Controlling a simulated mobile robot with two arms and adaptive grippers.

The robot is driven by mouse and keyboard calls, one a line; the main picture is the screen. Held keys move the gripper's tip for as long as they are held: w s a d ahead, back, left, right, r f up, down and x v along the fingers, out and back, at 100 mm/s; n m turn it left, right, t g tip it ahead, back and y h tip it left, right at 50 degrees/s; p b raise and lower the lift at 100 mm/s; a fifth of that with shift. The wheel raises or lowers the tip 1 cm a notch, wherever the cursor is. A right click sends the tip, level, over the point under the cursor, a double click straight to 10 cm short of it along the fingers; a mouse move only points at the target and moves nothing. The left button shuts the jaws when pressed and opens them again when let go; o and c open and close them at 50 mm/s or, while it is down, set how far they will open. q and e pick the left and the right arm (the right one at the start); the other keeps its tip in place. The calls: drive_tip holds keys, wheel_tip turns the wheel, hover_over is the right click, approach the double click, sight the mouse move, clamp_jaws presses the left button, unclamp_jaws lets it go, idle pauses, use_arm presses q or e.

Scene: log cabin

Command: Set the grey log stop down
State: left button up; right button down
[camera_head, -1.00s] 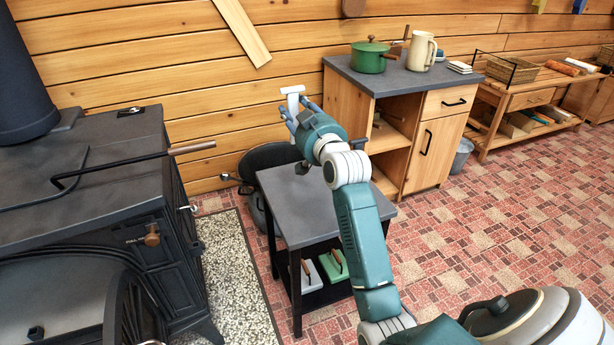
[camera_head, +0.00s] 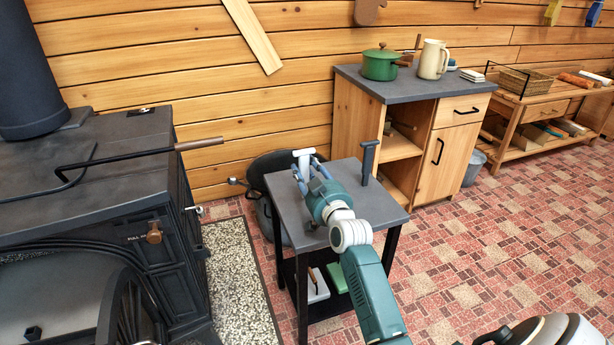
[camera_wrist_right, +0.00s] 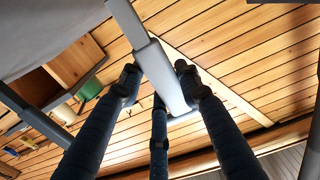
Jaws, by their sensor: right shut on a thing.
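The grey log stop (camera_head: 303,155) is a pale grey T-shaped piece with a short crossbar on top. My right gripper (camera_head: 304,174) is shut on it, over the back left part of the small dark side table (camera_head: 385,200). My left gripper is not in view.
A similar dark grey T-shaped post (camera_head: 368,158) stands upright at the table's back right. The black stove (camera_head: 80,190) with a wood-handled poker (camera_head: 200,144) is to the left. A wooden cabinet (camera_head: 455,145) stands behind right. The table's right front is bare.

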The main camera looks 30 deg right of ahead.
drive_tip(key=shift+f, duration=0.45)
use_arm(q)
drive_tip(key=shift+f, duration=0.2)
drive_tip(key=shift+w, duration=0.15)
use_arm(e)
drive_tip(key=c, duration=1.2)
unclamp_jaws()
drive_tip(key=shift+f, duration=0.1)
drive_tip(key=shift+s, duration=0.1)
drive_tip(key=p+v, duration=0.2)
drive_tip(key=v, duration=0.8)
drive_tip(key=shift+s+a, duration=0.15)
drive_tip(key=shift+s, duration=0.15)
drive_tip(key=shift+s+a, duration=0.15)
drive_tip(key=shift+s, duration=0.4)
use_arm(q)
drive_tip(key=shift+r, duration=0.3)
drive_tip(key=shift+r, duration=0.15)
